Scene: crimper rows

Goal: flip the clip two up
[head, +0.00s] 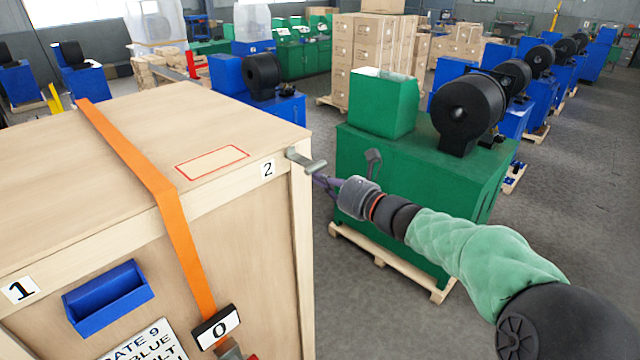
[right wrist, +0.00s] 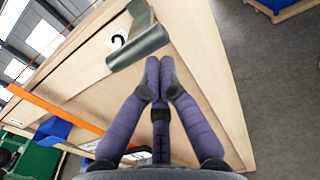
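Clip two is a grey metal clip (head: 306,162) at the top right corner of the wooden crate (head: 85,235), beside the label "2" (head: 268,169). Its thick rounded end juts out past the crate's edge. In the right wrist view the clip (right wrist: 138,47) shows large, just beyond my fingertips. My right gripper (head: 317,180), with purple fingers, is just below the clip's outer end in the head view. In the right wrist view the fingertips of my right gripper (right wrist: 160,66) are together with nothing between them. I cannot tell whether they touch the clip. My left gripper is not in view.
An orange strap (head: 180,215) runs over the crate, with a "0" tag (head: 216,327) on it. A blue bin (head: 108,297) and a label "1" (head: 20,290) are on the front. A green machine (head: 430,175) on a pallet stands close behind my right arm. Floor at right is clear.

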